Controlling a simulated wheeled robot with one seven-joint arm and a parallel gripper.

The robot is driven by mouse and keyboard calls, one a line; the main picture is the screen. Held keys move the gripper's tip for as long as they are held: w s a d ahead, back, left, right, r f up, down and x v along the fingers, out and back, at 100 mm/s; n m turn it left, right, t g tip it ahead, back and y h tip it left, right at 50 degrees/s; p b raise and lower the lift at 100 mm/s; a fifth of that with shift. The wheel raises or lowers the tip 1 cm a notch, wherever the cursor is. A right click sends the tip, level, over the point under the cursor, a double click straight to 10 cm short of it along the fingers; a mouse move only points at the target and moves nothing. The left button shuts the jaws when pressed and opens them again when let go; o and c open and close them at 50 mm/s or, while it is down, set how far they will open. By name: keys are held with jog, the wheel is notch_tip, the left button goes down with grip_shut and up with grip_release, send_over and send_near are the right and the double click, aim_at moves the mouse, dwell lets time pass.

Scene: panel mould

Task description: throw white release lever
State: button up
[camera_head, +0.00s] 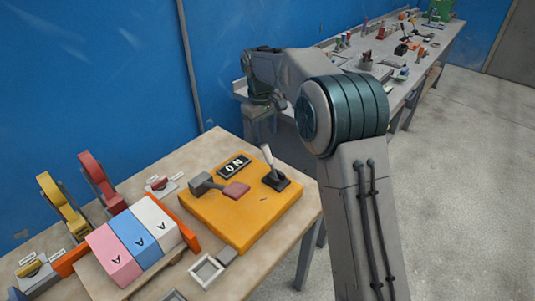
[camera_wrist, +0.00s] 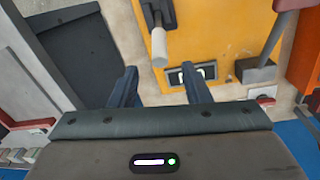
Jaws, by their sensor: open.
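The white release lever (camera_head: 267,156) has a white handle on a black base (camera_head: 275,181) at the far right part of a yellow panel (camera_head: 225,214). It stands up, leaning slightly left. In the wrist view its white handle (camera_wrist: 159,48) points toward my gripper (camera_wrist: 159,76), its end lined up with the gap between the two dark fingers. The fingers are apart with nothing between them, and I cannot tell the depth left to the handle. In the head view my gripper end (camera_head: 266,101) is above and behind the panel, its fingers unclear.
An ON plate (camera_head: 234,166) and a dark lever with a reddish pad (camera_head: 236,190) share the panel. Pink, blue and white blocks (camera_head: 140,238) and yellow and red curved handles (camera_head: 98,180) stand left. A cluttered bench (camera_head: 425,75) runs behind. A blue wall stands behind the table.

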aim_at(267, 147)
jog(key=f, duration=0.9)
jog(key=shift+w+d+f+p, duration=0.25)
jog(key=shift+d+f+p, duration=0.05)
jog(key=shift+p, duration=0.05)
grip_shut()
